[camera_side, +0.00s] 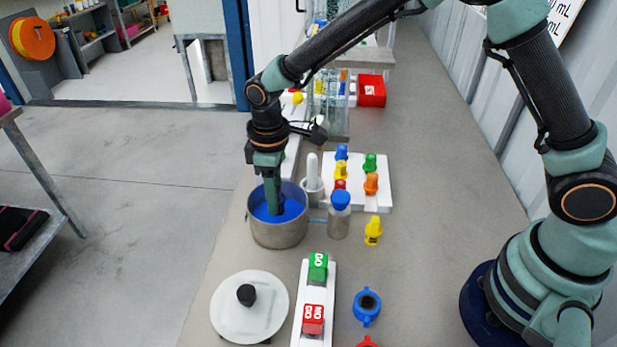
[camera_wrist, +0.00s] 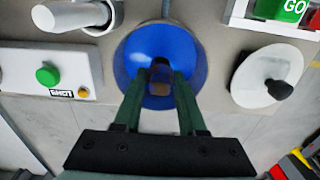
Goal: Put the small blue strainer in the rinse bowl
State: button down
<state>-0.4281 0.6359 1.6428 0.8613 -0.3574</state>
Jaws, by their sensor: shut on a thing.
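The rinse bowl, a round metal pot (camera_side: 278,234) with a bright blue inside, stands left of centre in the side view. Its blue inside (camera_wrist: 190,48) fills the middle of the wrist view. My gripper (camera_side: 274,208) points straight down, with its fingertips inside the bowl. In the wrist view, its fingers (camera_wrist: 161,88) close in on a small thing with dark and brownish patches. The fingers hide most of this thing, and I cannot tell its shape. A small blue ring-shaped part (camera_side: 367,307) with side lugs and a dark opening lies on the bench at the front.
A blue-capped bottle (camera_side: 339,216) and a white pestle-like piece (camera_side: 312,178) stand close right of the bowl. A white rack (camera_side: 376,190) with coloured parts is behind. A white round plate (camera_side: 250,318) and a GO button strip (camera_side: 318,284) are in front.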

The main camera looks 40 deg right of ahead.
jog(key=shift+f, duration=2)
jog(key=shift+f, duration=0.1)
jog(key=shift+c, duration=2.4)
grip_release()
